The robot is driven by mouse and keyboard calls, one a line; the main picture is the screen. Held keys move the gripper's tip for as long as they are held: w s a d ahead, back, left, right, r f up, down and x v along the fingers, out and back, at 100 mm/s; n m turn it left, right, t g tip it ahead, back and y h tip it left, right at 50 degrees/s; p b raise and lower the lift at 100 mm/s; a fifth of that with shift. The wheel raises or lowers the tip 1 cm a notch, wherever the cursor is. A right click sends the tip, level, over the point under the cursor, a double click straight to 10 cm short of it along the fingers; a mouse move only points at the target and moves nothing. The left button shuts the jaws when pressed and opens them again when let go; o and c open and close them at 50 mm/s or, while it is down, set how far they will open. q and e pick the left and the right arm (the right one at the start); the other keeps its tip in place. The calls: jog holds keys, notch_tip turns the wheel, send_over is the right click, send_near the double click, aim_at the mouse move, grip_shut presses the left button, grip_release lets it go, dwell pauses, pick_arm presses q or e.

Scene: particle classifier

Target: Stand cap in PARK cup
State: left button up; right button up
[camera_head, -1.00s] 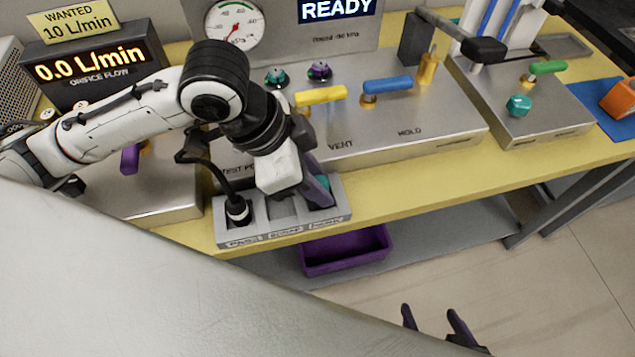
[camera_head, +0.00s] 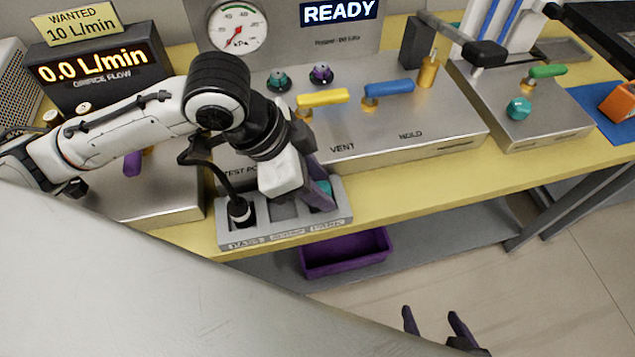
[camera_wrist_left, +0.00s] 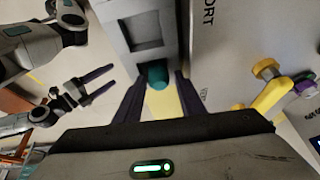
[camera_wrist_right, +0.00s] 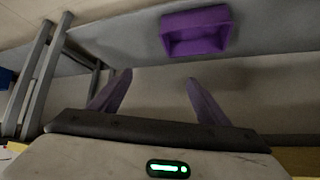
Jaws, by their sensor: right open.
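A teal cap (camera_head: 325,187) is at the right-hand cup of the grey three-cup holder (camera_head: 340,222). It also shows in the left wrist view (camera_wrist_left: 155,75). My left gripper (camera_head: 317,196) is over that cup, with its purple fingers on either side of the cap; in the left wrist view, a gap shows beside the cap, so the fingers look open. The holder's middle cup looks empty. A black plug (camera_head: 239,211) with a cable stands in the left cup. The holder's labels are too blurred to read. My right gripper (camera_head: 434,325) is open and empty, low in front of the bench.
A purple bin (camera_head: 345,256) sits on the shelf below the bench edge. The metal panel behind the holder has a yellow handle (camera_head: 323,97) and a blue handle (camera_head: 390,87). Another teal piece (camera_head: 518,109) is on the right-hand unit. The yellow bench right of the holder is clear.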

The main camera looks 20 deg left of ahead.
pick_arm(q)
jog(key=shift+s+d+f+g, duration=0.15)
jog(key=shift+s+f+g, duration=0.15)
jog(key=shift+s+f, duration=0.3)
pick_arm(e)
jog(key=shift+f, duration=0.15)
pick_arm(q)
jog(key=shift+w+r, duration=0.1)
jog(key=shift+r, duration=0.15)
jog(key=p+v, duration=0.2)
jog(key=v, duration=1)
jog(key=shift+r+p, duration=0.35)
jog(key=shift+r, duration=0.15)
pick_arm(e)
jog(key=shift+s+d+r, duration=0.25)
jog(key=shift+d+r, duration=0.15)
jog(key=shift+r, duration=0.3)
pick_arm(q)
jog(key=shift+w+d, duration=0.1)
